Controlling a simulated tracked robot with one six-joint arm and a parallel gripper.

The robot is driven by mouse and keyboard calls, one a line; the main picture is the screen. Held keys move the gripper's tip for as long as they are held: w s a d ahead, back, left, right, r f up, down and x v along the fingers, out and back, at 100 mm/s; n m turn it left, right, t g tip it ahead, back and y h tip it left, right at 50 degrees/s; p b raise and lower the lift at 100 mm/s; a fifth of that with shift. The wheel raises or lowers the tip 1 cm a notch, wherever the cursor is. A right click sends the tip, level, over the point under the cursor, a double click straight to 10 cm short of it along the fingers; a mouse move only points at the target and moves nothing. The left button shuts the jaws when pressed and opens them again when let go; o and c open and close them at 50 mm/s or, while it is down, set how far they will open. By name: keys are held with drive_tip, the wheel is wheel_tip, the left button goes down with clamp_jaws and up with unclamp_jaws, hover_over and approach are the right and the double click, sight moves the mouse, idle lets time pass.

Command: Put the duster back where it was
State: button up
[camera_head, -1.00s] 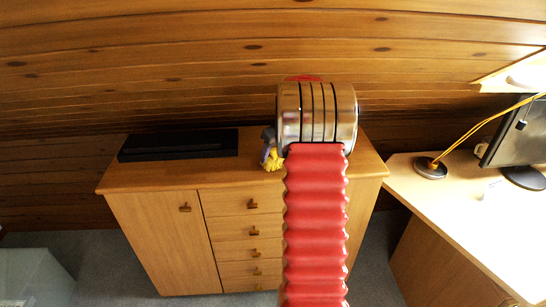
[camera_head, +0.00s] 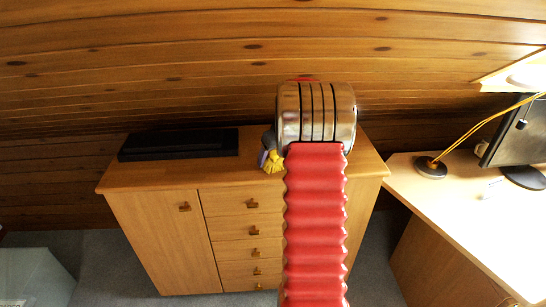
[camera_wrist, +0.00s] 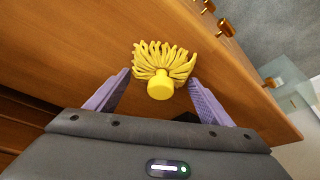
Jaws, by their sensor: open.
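The yellow duster (camera_wrist: 163,68) has a bushy fringe and a round knob. In the wrist view it lies between the spread purple fingers of my gripper (camera_wrist: 153,94), with a gap on each side, over the wooden cabinet top. I cannot tell its exact height above the wood. In the head view a little of the duster (camera_head: 273,161) shows at the left of my arm, with part of my gripper (camera_head: 266,152) beside it. My arm hides the rest. My gripper is open.
The wooden cabinet (camera_head: 160,178) carries a long black box (camera_head: 180,143) at its back left. A desk (camera_head: 460,215) with a lamp (camera_head: 430,167) and a monitor (camera_head: 520,145) stands to the right. The cabinet's front left top is clear.

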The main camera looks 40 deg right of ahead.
sight(275, 153)
drive_tip(key=shift+r, duration=0.1)
drive_tip(key=v, duration=0.7)
drive_tip(key=shift+r, duration=0.25)
idle(0.5)
